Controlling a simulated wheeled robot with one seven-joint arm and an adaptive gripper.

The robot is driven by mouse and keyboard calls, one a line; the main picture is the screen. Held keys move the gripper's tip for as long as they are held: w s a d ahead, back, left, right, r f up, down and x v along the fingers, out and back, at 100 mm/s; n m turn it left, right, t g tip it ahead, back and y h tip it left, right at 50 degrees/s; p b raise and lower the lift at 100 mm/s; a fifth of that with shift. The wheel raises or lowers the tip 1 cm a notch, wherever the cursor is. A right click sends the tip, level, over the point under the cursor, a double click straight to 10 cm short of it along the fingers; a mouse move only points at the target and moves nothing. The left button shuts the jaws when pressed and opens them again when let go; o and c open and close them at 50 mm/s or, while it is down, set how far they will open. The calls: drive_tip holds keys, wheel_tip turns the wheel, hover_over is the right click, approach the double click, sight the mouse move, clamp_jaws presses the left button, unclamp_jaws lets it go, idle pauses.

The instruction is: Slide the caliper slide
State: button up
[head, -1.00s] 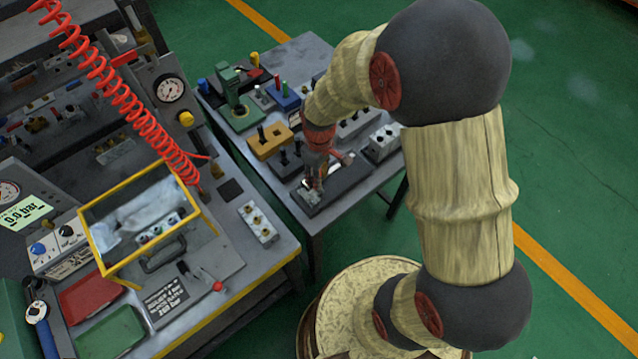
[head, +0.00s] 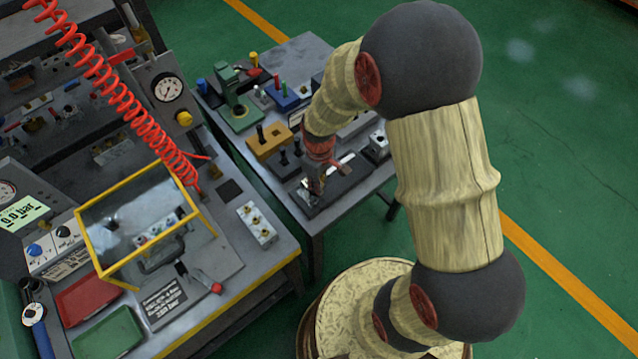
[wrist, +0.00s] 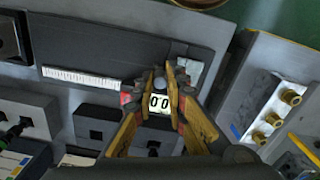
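The caliper lies on a dark base on the small side table. In the wrist view its white graduated scale (wrist: 80,78) runs along the dark block, and the slide's display (wrist: 159,103) reads "0.0". My gripper (wrist: 168,82) is at the slide, with yellow and red finger parts on both sides of the display. Whether the fingers press on the slide cannot be seen. In the head view my gripper (head: 314,188) points down over the left part of the caliper's base (head: 340,190), and partly hides the slide.
A white block with brass fittings (wrist: 270,117) is at the right in the wrist view. Other fixtures stand behind, including a yellow block (head: 268,140) and a green press (head: 238,112). A bench with a yellow-framed guard (head: 100,262) stands to the left. Green floor is open at the right.

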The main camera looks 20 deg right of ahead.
clamp_jaws()
idle(0.3)
drive_tip(key=d, duration=0.2)
drive_tip(key=w+d, duration=0.1)
drive_tip(key=d, duration=0.1)
drive_tip(key=shift+w, duration=0.2)
drive_tip(key=o, duration=0.5)
unclamp_jaws()
wheel_tip(320, 180, up, 12)
idle(0.4)
